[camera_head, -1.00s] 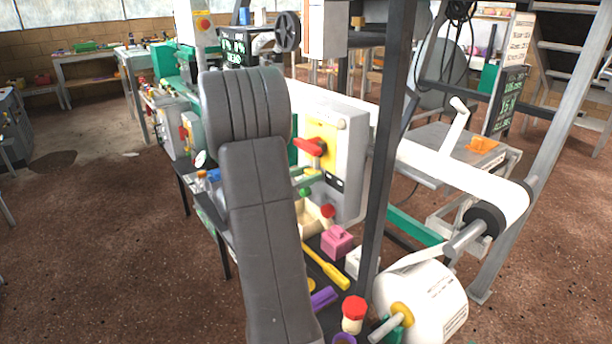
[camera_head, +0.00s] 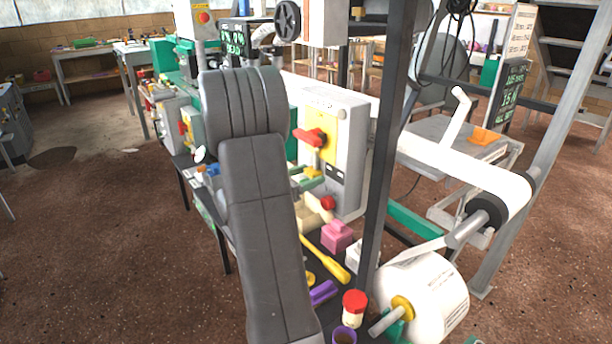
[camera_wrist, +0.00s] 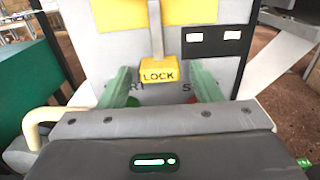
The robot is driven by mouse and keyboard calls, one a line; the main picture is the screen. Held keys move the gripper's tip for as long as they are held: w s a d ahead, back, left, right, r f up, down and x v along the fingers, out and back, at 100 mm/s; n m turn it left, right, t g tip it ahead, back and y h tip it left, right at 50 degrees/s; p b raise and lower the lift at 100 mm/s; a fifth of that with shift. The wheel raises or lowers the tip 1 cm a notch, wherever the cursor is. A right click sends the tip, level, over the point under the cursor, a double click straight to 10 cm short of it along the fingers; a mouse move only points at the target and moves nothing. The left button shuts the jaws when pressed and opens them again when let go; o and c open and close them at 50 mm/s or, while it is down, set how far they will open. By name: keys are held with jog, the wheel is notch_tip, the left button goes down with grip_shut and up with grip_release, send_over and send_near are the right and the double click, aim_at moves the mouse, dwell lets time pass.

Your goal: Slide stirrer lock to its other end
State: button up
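The stirrer lock is a yellow block marked LOCK (camera_wrist: 158,71), hanging at the lower end of a grey stem on the white control box (camera_head: 347,150). In the wrist view the green fingers of my gripper (camera_wrist: 161,80) are open, one on each side of the lock, with a gap on both sides. In the head view the yellow lock (camera_head: 313,172) shows by the green fingers (camera_head: 311,181), at the box's front. A green and a red button (camera_wrist: 193,101) below the lock are partly hidden by the fingers and gripper body.
A red rotary handle (camera_head: 310,137) on a yellow plate sticks out above the lock. Below are a red knob (camera_head: 328,203), a pink block (camera_head: 337,236) and a yellow tool (camera_head: 328,262). A dark post (camera_head: 385,150) and a white paper roll (camera_head: 440,295) stand to the right.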

jog(key=p+v, duration=0.1)
jog(key=v, duration=1.2)
jog(key=shift+s+a, duration=0.25)
jog(key=shift+a, duration=0.1)
jog(key=b+x, duration=0.1)
jog(key=x, duration=1.3)
jog(key=shift+r, duration=0.1)
jog(key=shift+a, duration=0.1)
